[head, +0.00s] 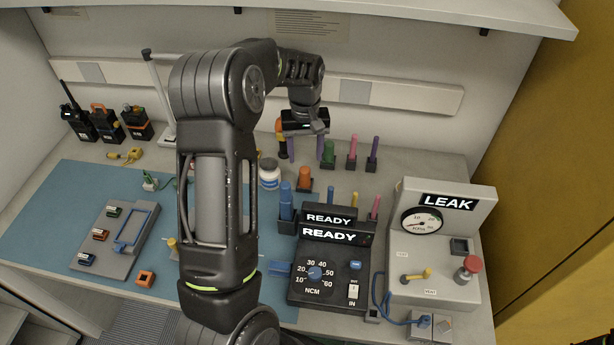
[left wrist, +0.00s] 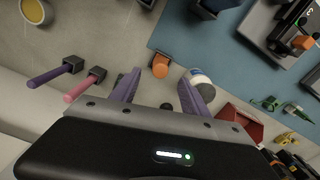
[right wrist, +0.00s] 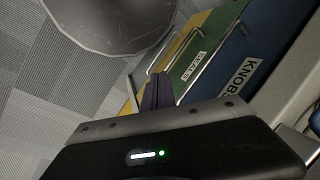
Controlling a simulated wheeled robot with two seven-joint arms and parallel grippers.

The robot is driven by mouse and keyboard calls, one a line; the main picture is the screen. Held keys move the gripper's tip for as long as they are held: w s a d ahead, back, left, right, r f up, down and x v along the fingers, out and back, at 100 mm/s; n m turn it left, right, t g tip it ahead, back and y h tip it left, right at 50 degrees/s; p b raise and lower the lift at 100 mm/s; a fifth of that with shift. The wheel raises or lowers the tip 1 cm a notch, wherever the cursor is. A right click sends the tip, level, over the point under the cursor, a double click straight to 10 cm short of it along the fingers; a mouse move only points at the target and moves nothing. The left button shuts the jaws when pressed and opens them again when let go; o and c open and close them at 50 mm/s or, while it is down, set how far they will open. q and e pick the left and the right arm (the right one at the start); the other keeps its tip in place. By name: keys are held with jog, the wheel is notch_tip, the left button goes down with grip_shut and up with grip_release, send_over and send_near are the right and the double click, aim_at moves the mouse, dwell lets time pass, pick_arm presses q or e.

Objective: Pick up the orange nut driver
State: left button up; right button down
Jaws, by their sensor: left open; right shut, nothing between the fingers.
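A short upright orange piece, which looks like the orange nut driver (head: 304,180), stands on the bench beside the white bottle (head: 270,175). In the left wrist view this orange piece (left wrist: 160,65) shows just beyond the gap between the fingertips. My left gripper (head: 306,155) is open, empty and pointing down, above and behind the orange piece; its purple fingers are apart in the left wrist view (left wrist: 159,76). My right gripper (right wrist: 158,92) is shut and empty, off to the side over the floor. The orange piece's exact shape is hard to tell.
Green (head: 328,152), pink (head: 352,150) and purple (head: 372,152) upright handles stand to the right. The READY box (head: 330,265) and LEAK gauge stand (head: 440,245) are in front. My left arm hides part of the blue mat (head: 70,215). Radios (head: 105,123) stand at the left back.

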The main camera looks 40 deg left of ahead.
aim_at(305, 170)
pick_arm(q)
jog(key=shift+f+b, duration=0.6)
jog(key=shift+f, duration=0.65)
jog(key=f+b, duration=0.1)
jog(key=f, duration=0.1)
jog(key=f+b, duration=0.2)
jog(key=f, duration=0.1)
jog(key=shift+w+a+f, duration=0.1)
jog(key=shift+a+f, duration=0.05)
jog(key=shift+a, duration=0.05)
grip_shut()
dwell(0.9)
